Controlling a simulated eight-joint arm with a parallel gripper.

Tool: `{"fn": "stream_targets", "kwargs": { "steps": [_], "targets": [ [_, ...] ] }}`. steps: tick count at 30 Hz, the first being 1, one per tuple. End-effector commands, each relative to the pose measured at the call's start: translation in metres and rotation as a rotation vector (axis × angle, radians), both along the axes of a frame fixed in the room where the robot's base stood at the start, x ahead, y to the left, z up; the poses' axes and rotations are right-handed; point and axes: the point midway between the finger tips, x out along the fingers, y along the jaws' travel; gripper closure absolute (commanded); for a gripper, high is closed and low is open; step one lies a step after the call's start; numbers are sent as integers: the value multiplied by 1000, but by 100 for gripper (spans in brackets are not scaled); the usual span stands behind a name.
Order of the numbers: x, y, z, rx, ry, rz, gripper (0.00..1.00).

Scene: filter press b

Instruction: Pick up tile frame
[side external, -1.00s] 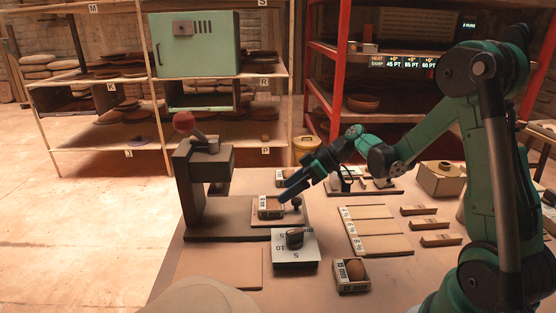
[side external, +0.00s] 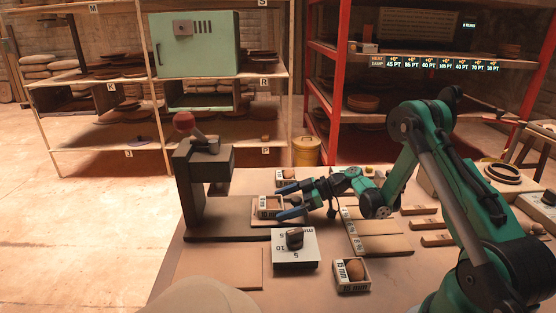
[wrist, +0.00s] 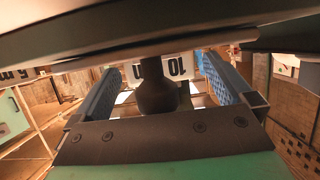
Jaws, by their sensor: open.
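A small open tile frame (side external: 262,212) with a white label strip sits on a board at the base of the dark press. In the wrist view its white label (wrist: 174,68), with a black 10, shows beyond my fingers. My gripper (side external: 288,201) is open, its blue fingers low and level, one on the far side and one on the near side of the frame's right end. In the wrist view a dark round knob (wrist: 157,92) stands between the fingers. I cannot tell whether the fingers touch the frame.
The dark press (side external: 200,190) with a red-knobbed lever rises left of the frame. A dial box (side external: 296,258) stands close in front. Another frame (side external: 352,285), marked 15 mm and holding a brown ball, lies nearer right. A third frame (side external: 284,174) is behind.

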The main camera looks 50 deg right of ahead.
Motion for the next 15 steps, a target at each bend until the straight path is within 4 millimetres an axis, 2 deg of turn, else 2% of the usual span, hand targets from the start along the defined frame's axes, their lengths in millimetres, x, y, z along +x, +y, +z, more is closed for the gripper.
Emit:
{"fn": "stream_targets", "kwargs": {
  "steps": [5, 15],
  "targets": [
    [0, 0, 0, 0, 0, 0, 0],
    [0, 0, 0, 1, 1, 0, 97]
  ]
}}
